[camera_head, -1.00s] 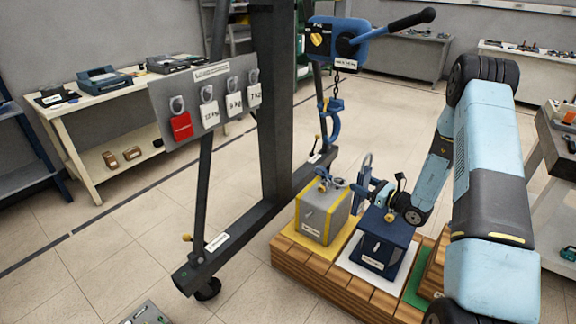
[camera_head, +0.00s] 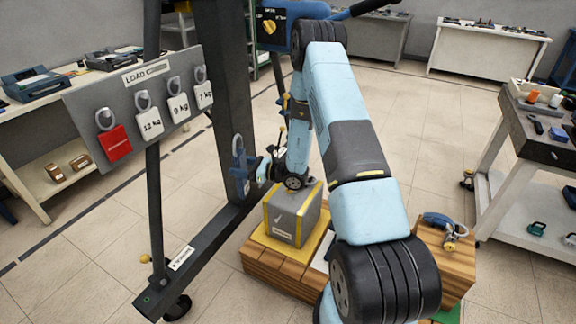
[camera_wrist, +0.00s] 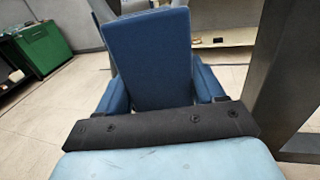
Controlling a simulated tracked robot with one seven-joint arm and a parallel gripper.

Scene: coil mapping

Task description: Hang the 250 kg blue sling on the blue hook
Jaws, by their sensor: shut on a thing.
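My gripper (camera_head: 257,166) is left of the arm, above the grey-and-yellow load. It is shut on a blue piece (camera_head: 238,152), which I take to be the sling; its label is unreadable. In the wrist view a broad blue panel (camera_wrist: 150,55) stands between the fingers and hides what lies behind it. The blue hook (camera_head: 285,105) hangs under the blue hoist (camera_head: 275,25), mostly hidden by my arm. The held piece is to the left of the hook and lower in the head view; I cannot tell their gap in depth.
A grey-and-yellow load (camera_head: 293,215) stands on a wooden platform (camera_head: 268,262). A dark steel post (camera_head: 222,75) and a tag board (camera_head: 140,100) are at left. Another blue shackle-like piece (camera_head: 438,220) lies on a wooden block at right. A tool cart (camera_head: 530,125) stands further right.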

